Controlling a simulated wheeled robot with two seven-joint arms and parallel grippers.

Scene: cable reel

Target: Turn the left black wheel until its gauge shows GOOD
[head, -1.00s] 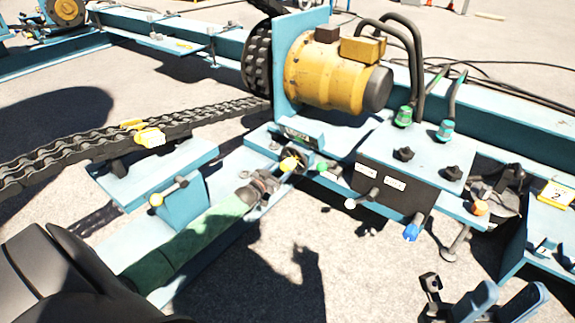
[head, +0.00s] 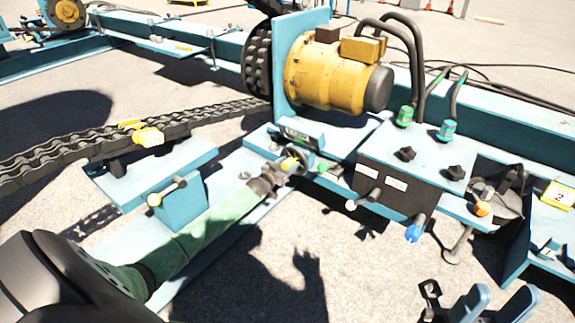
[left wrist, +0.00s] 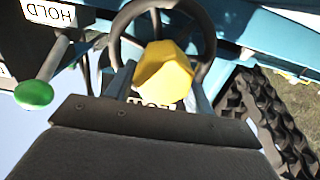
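The left black wheel (head: 300,155) has a yellow knob and sits low on the blue frame, in front of the yellow motor. The left wrist view shows its dark rim (left wrist: 208,40) and the yellow knob (left wrist: 163,75) close up. A white gauge label (left wrist: 152,105) is partly hidden behind the knob; it seems to read LOW, upside down. My left gripper (head: 280,172) is at the wheel, its fingers on either side of the knob; whether they touch it I cannot tell. My right gripper (head: 490,308) is open and empty at the bottom right.
A black panel (head: 395,188) with levers and white labels stands right of the wheel. A green-tipped lever (left wrist: 40,85) beside a HOLD label is close to my left gripper. A chain track (head: 100,150) runs along the left. The yellow motor (head: 325,75) is behind.

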